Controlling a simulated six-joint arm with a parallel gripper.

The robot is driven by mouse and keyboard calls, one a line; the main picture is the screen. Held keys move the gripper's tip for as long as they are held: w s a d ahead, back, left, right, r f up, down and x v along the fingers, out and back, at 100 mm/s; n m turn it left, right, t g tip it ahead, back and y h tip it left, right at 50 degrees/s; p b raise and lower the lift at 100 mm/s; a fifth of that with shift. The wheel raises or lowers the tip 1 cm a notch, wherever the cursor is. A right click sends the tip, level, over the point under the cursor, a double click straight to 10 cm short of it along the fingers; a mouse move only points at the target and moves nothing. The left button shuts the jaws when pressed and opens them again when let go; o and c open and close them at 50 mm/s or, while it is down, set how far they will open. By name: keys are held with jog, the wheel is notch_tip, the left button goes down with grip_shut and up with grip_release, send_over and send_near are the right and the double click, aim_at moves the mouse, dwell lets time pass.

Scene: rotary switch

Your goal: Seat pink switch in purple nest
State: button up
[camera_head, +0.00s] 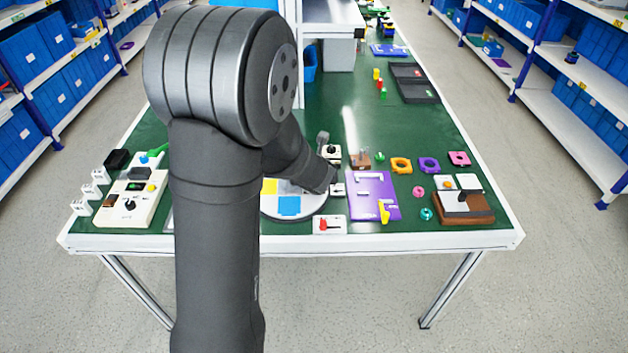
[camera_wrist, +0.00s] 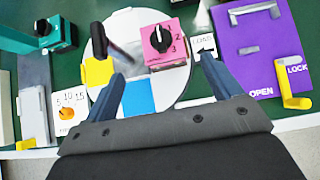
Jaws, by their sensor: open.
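The pink switch (camera_wrist: 166,46), a square block with a black knob and printed numbers, sits on the round white turntable (camera_wrist: 127,22) in the wrist view. My gripper (camera_wrist: 163,68) is open; its two blue fingers lie left and right of the switch's near side, with nothing held. Whether the fingers are level with it or above it, I cannot tell. In the head view my arm hides the switch. A purple ring-shaped piece (camera_head: 429,165) lies on the right of the table; I cannot tell if it is the nest. No other clear purple nest shows.
Yellow (camera_wrist: 98,71) and blue (camera_wrist: 139,96) patches mark the turntable. A dark rod-like handle (camera_wrist: 104,42) stands left of the switch. A purple latch board (camera_wrist: 255,55) with a yellow handle lies to the right, and an arrow card (camera_wrist: 205,45) beside the switch.

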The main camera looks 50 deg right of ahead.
jog(key=x, duration=0.5)
jog(key=shift+w+d+f, duration=0.15)
jog(key=shift+d+f, duration=0.05)
jog(key=shift+d+x, duration=0.25)
jog(key=shift+x, duration=2.5)
jog(key=shift+r, duration=0.15)
jog(key=c, duration=1.2)
